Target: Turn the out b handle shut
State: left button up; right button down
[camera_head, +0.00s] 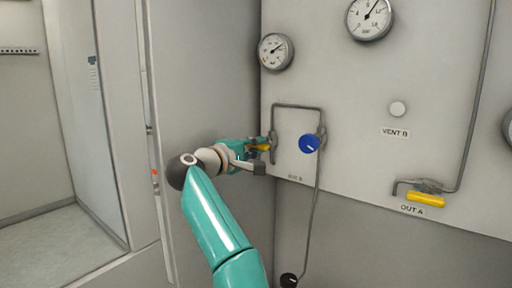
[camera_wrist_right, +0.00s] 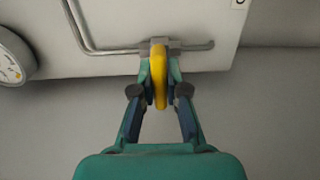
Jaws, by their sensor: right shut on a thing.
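The yellow out b handle (camera_head: 261,148) sits on a small valve at the left edge of the grey panel, mostly hidden by my right gripper in the head view. My right gripper (camera_head: 264,145) reaches it from the left and is shut on it. In the right wrist view the yellow handle (camera_wrist_right: 159,75) stands between the two fingertips of my right gripper (camera_wrist_right: 160,88). It looks crosswise to the pipe (camera_wrist_right: 110,51) behind it. My left gripper is not in view.
A blue knob (camera_head: 309,144) is close to the right of the gripper, with a thin pipe (camera_head: 317,200) running down to a black knob (camera_head: 289,280). Gauges (camera_head: 276,52) are above. The OUT A handle (camera_head: 426,200) is farther right. A cabinet wall (camera_head: 200,90) stands left.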

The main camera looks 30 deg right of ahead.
jog(key=shift+f, duration=0.3)
jog(key=c, duration=1.3)
grip_release()
jog(key=shift+o, duration=0.6)
jog(key=shift+r, duration=0.1)
jog(key=shift+r+n, duration=0.1)
jog(key=shift+n, duration=0.2)
